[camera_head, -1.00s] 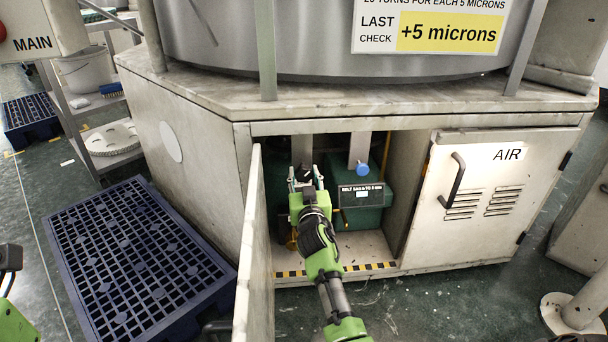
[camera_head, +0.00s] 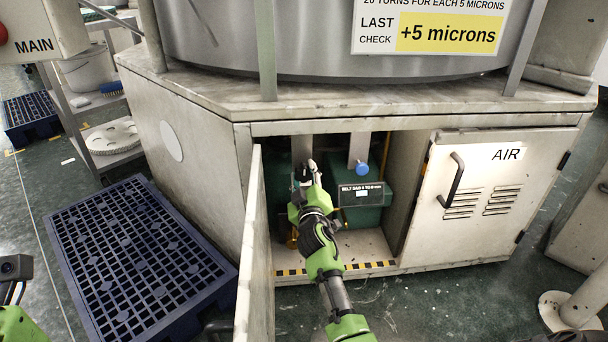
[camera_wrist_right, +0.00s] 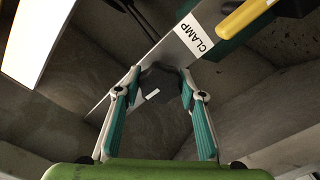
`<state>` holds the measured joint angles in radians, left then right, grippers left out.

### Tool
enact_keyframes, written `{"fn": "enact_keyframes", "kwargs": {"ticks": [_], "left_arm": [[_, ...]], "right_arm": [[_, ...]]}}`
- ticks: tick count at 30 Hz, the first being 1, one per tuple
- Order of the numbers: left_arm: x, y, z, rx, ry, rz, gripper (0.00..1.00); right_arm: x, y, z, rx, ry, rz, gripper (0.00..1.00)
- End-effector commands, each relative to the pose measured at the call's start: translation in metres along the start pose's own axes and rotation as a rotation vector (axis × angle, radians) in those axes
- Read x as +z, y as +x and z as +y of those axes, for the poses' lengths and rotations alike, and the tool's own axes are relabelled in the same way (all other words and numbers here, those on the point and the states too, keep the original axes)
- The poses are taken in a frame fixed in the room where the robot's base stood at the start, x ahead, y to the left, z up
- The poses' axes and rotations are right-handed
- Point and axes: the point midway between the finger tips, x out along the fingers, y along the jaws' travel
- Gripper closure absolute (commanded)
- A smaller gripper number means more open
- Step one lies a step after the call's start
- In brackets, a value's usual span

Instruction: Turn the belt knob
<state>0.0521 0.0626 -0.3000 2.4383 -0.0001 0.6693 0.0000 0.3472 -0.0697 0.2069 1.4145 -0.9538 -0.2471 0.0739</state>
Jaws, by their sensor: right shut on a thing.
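A black knob with a white mark (camera_wrist_right: 152,93) is between the fingertips of my right gripper (camera_wrist_right: 162,82) in the right wrist view. The gripper is shut on it. A plate marked CLAMP (camera_wrist_right: 194,40) is beside the knob. In the head view my right gripper (camera_head: 307,178) reaches into the open cabinet and hides most of the knob. A blue knob (camera_head: 362,169) sits to its right, above a green housing (camera_head: 372,215) with a black belt label (camera_head: 362,193). Of my left arm only a piece shows at the left edge; its fingers are out of view.
The open cabinet door (camera_head: 254,250) stands close left of my right arm. The shut AIR door (camera_head: 488,195) is to the right. A striped sill (camera_head: 365,267) edges the opening. A blue pallet (camera_head: 140,250) lies on the floor at left.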

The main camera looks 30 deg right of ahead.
Motion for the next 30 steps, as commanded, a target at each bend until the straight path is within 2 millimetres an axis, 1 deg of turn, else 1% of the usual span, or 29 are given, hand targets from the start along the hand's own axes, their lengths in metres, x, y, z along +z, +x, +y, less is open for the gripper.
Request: {"fn": "enact_keyframes", "kwargs": {"ticks": [16,17,18,27,30], "left_arm": [[0.0000,0.0009,-0.0005,-0.003,0.000,0.002,1.00],[-0.0001,0.0010,-0.0005,-0.003,0.000,0.002,1.00],[-0.0001,0.0012,-0.0004,-0.003,0.000,0.002,1.00],[-0.0006,0.0023,-0.0003,0.000,0.001,0.006,1.00],[-0.0008,0.0024,-0.0003,0.001,0.002,0.006,1.00]], "right_arm": [[-0.0012,0.0005,0.0009,0.001,-0.023,0.002,0.85],[-0.0012,0.0005,0.0009,0.001,-0.023,0.002,0.56],[-0.0012,0.0005,0.0009,0.001,-0.023,0.002,0.46],[-0.0004,0.0001,0.0003,0.001,-0.022,0.001,0.46],[0.0001,-0.0030,-0.0002,0.000,-0.023,0.000,0.46]]}}
